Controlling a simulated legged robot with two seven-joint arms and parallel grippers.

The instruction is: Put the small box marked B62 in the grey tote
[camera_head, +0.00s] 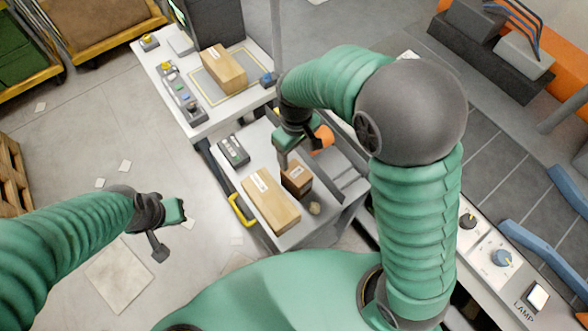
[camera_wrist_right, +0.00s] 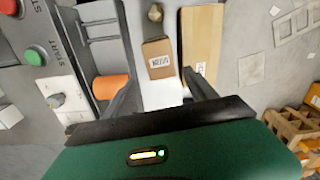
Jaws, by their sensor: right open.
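A small brown box (camera_head: 297,176) with a white label stands on the lower white table beside a longer tan box. It also shows in the right wrist view (camera_wrist_right: 157,48), its label too small to read surely. My right gripper (camera_head: 298,147) is open and empty, above and just behind the small box. In the wrist view its two fingers (camera_wrist_right: 160,95) are apart, with the small box beyond them. My left gripper (camera_head: 172,230) is open and empty over the floor at left. I cannot surely pick out the grey tote; a dark grey bin-like block (camera_head: 210,17) stands at the back.
The long tan box (camera_head: 270,202) lies close beside the small box. An orange cylinder (camera_head: 323,137) is near my right gripper. A button box (camera_head: 234,150) and a small beige lump (camera_head: 315,208) share the table. Another tan box (camera_head: 224,68) lies on the rear table.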

